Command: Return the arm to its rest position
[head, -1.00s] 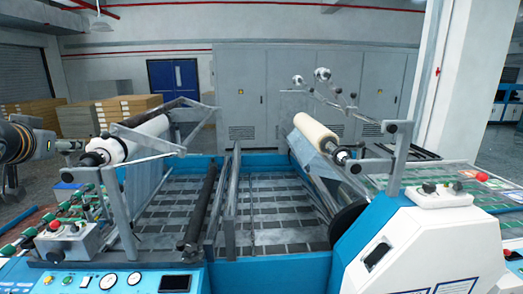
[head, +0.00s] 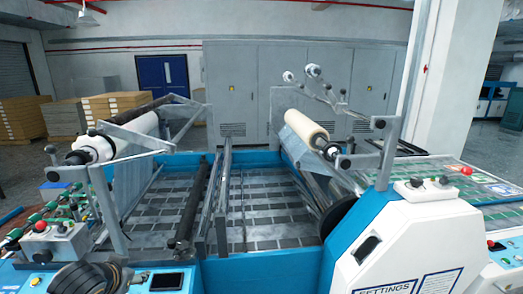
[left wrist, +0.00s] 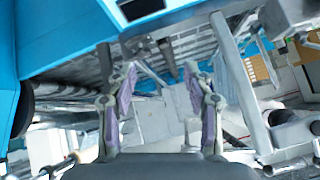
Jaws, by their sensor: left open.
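My left gripper (left wrist: 158,78) shows in the left wrist view with its two fingers spread apart and nothing between them. In the head view, a dark ringed part of my left arm shows low at the left, in front of the machine's control panel (head: 205,279); the fingers cannot be made out there. A white roll (head: 140,135) sits on the left side of the laminating machine. A cream roll (head: 306,128) sits on its right side. Both are apart from my arm. My right gripper is out of view.
The machine's blue frame (head: 262,264) and grey bars fill the front. A white housing (head: 415,240) stands at the right. Control boxes with knobs (head: 52,240) are at the left, close to my arm. Stacked boards (head: 113,110) and grey cabinets (head: 232,90) stand behind.

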